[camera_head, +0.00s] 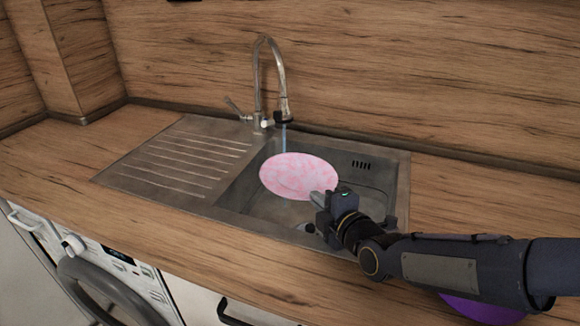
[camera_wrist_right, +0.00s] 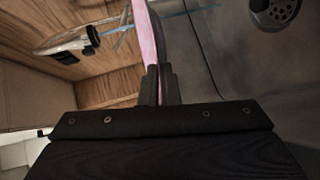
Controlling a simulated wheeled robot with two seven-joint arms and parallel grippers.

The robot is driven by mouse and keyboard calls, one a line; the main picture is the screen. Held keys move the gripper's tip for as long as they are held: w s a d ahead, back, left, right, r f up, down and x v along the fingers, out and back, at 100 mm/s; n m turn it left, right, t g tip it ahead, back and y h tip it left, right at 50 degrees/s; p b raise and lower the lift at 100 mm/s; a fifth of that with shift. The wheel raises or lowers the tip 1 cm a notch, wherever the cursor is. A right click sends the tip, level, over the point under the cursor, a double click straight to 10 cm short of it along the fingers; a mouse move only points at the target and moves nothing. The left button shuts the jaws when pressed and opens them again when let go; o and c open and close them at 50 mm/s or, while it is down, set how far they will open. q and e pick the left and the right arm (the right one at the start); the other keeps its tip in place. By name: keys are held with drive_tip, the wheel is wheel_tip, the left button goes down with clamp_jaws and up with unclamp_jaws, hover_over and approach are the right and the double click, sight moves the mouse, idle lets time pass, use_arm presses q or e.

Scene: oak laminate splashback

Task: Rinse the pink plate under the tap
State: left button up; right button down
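The pink plate (camera_head: 297,175) is held over the sink basin in the head view, its patterned face showing. My right gripper (camera_head: 322,197) is shut on the plate's near right edge. In the right wrist view the plate (camera_wrist_right: 147,42) appears edge-on between the two fingers (camera_wrist_right: 160,86). The tap (camera_head: 269,78) stands behind the basin, with its spout above the plate's far side. A thin bluish stream of water (camera_head: 284,139) falls from the spout towards the plate's far edge. It also shows as a blue line in the wrist view. My left gripper is not in view.
The steel sink has a basin (camera_head: 375,178) and a ribbed drainboard (camera_head: 178,160) on its left. A purple object (camera_head: 482,309) lies partly hidden under my right arm. A washing machine (camera_head: 100,275) stands below the counter. The left counter is clear.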

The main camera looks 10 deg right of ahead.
drive_tip(key=shift+s+a+f, duration=0.1)
drive_tip(key=shift+s+f, duration=0.1)
drive_tip(key=shift+f, duration=0.25)
drive_tip(key=shift+s+a+f, duration=0.1)
drive_tip(key=shift+s+f, duration=0.05)
drive_tip(key=shift+f, duration=0.25)
drive_tip(key=s+r+p, duration=0.4)
drive_tip(key=s+p, duration=0.1)
drive_tip(key=shift+a+r, duration=0.3)
drive_tip(key=shift+a, duration=0.05)
drive_tip(key=shift+w, duration=0.1)
